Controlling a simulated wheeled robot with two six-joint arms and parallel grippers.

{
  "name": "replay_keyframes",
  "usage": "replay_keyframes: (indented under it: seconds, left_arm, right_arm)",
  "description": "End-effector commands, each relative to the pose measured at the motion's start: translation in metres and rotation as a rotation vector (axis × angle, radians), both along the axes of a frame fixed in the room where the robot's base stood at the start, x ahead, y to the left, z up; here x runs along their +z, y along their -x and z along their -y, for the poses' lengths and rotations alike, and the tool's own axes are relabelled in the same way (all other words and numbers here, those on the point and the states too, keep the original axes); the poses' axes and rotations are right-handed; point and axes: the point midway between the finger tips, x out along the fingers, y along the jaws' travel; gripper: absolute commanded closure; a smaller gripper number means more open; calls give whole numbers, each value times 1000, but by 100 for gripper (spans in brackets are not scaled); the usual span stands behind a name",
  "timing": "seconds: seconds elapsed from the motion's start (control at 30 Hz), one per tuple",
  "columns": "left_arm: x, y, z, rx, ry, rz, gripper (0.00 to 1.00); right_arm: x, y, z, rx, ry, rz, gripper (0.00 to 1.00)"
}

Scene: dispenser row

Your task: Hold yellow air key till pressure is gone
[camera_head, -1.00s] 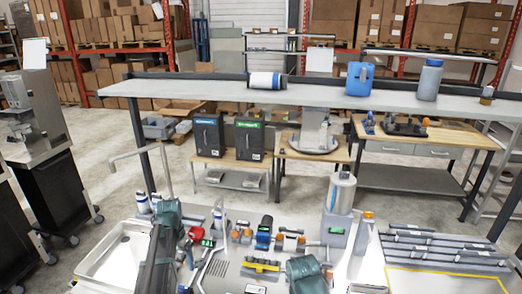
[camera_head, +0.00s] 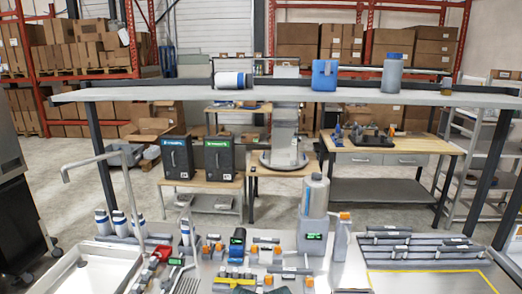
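A yellow bar-shaped part (camera_head: 235,282), which looks like the air key, lies low on the workbench among small fittings, close to the bottom edge of the view. Just behind it is a blue and black device with a green-lit display (camera_head: 237,240). A grey canister (camera_head: 315,196) stands to the right on a base with another green display (camera_head: 314,237). The display digits are too small to read. A dark shape shows at the bottom edge, and I cannot tell what it is. Neither of my grippers can be made out in view.
A white tray (camera_head: 98,272) is at the lower left, with white and blue bottles (camera_head: 120,223) behind it. A bent metal pipe (camera_head: 130,195) rises there. Grey racks (camera_head: 420,243) lie at the right. A raised shelf (camera_head: 300,96) crosses behind, carrying a blue jug (camera_head: 325,75).

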Motion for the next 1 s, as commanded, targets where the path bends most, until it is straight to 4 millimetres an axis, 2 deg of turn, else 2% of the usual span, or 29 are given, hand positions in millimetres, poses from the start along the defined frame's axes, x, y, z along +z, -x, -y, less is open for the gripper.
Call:
replay_keyframes:
  seconds: [0.07, 0.33, 1.0]
  left_arm:
    - [0, 0, 0, 0, 0, 0, 18]
    - [0, -1, 0, 0, 1, 0, 18]
    - [0, -1, 0, 0, 1, 0, 18]
  right_arm:
    - [0, 0, 0, 0, 0, 0, 50]
    - [0, 0, 0, 0, 0, 0, 99]
    - [0, 0, 0, 0, 0, 0, 100]
